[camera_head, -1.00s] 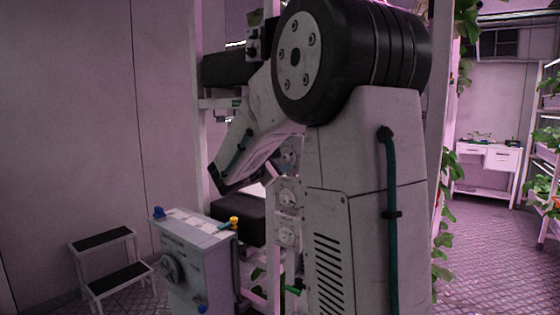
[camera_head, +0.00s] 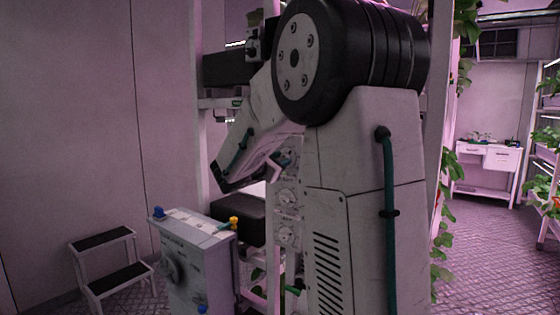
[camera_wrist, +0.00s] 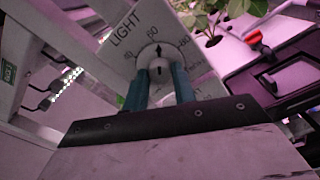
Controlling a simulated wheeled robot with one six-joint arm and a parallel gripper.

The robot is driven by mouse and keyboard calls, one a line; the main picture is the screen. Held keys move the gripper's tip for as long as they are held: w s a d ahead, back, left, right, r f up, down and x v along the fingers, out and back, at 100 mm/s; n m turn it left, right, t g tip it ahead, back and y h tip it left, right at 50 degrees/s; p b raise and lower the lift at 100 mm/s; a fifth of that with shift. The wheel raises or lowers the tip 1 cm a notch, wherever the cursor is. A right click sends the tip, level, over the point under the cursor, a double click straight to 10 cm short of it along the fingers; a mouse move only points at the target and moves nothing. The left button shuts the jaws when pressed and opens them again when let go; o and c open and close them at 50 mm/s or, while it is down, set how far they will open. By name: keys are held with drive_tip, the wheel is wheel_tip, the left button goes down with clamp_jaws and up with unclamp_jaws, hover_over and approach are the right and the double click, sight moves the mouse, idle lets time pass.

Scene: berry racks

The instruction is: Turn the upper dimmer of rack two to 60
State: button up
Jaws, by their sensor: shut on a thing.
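In the wrist view, a pale plate (camera_wrist: 131,33) lettered LIGHT carries a round white dimmer knob (camera_wrist: 157,66) with scale numbers around it. The knob's dark pointer mark points about at the 60. My gripper (camera_wrist: 158,78) has its two teal fingers on either side of the knob and is shut on it. In the head view, the upper dial (camera_head: 288,158) on the rack's panel is partly hidden by my arm. Two more dials show below it, a middle one (camera_head: 287,197) and a lower one (camera_head: 286,235).
A grey control box (camera_head: 190,262) with blue and yellow knobs stands in front of the rack. A step stool (camera_head: 105,262) is at the left. Plants (camera_wrist: 232,12) and dark trays (camera_wrist: 290,58) lie close to the dimmer in the wrist view. Open floor (camera_head: 490,250) is at the right.

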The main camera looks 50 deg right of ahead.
drive_tip(key=shift+n, duration=1)
drive_tip(key=o, duration=1)
drive_tip(key=shift+a, duration=0.1)
drive_tip(key=a, duration=0.7)
drive_tip(key=shift+s+a, duration=0.35)
drive_tip(key=shift+s, duration=0.05)
drive_tip(key=shift+r, duration=0.1)
